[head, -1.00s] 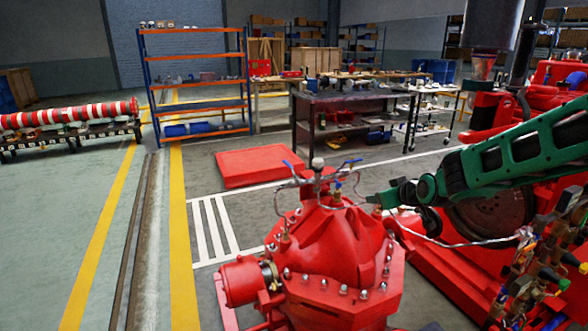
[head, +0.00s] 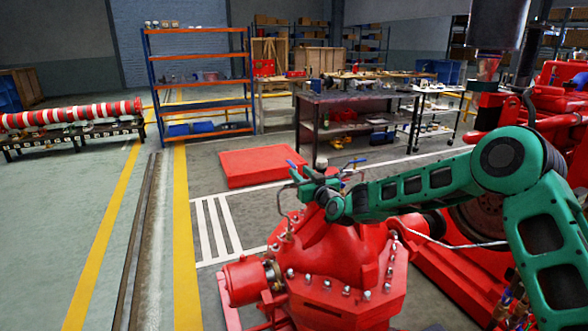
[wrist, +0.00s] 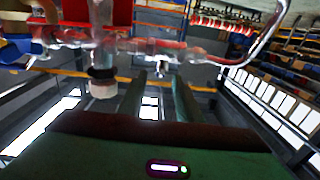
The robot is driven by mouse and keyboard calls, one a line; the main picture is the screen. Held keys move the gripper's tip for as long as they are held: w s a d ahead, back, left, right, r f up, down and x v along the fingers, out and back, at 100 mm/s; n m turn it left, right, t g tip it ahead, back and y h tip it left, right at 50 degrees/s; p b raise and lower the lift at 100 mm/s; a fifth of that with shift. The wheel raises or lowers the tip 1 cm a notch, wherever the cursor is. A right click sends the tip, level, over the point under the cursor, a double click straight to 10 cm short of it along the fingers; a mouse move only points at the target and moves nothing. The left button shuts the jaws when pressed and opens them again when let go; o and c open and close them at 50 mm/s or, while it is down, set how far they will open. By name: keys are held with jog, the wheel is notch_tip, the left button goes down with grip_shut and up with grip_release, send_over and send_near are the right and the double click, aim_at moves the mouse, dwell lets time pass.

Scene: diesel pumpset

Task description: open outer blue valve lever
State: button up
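The pipe fitting stands on top of the red pump casing (head: 335,250) in the head view. One blue valve lever (head: 292,164) shows at the fitting's left side, and another blue lever (head: 357,162) shows at its right. My gripper (head: 304,176) is at the fitting, close to the left lever; contact cannot be told. In the wrist view the two fingers of my gripper (wrist: 159,82) stand apart with a gap between them. The metal pipework (wrist: 150,47) crosses just beyond the fingertips.
A thin curved pipe (head: 284,208) runs down the fitting's left side. Red machinery (head: 455,275) fills the right. A red floor block (head: 262,167), a blue-orange shelf (head: 198,86) and a dark workbench (head: 345,112) stand behind. The floor at left is clear.

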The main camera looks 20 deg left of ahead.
aim_at(296, 168)
jog(key=shift+x, duration=3.5)
jog(key=shift+c, duration=0.6)
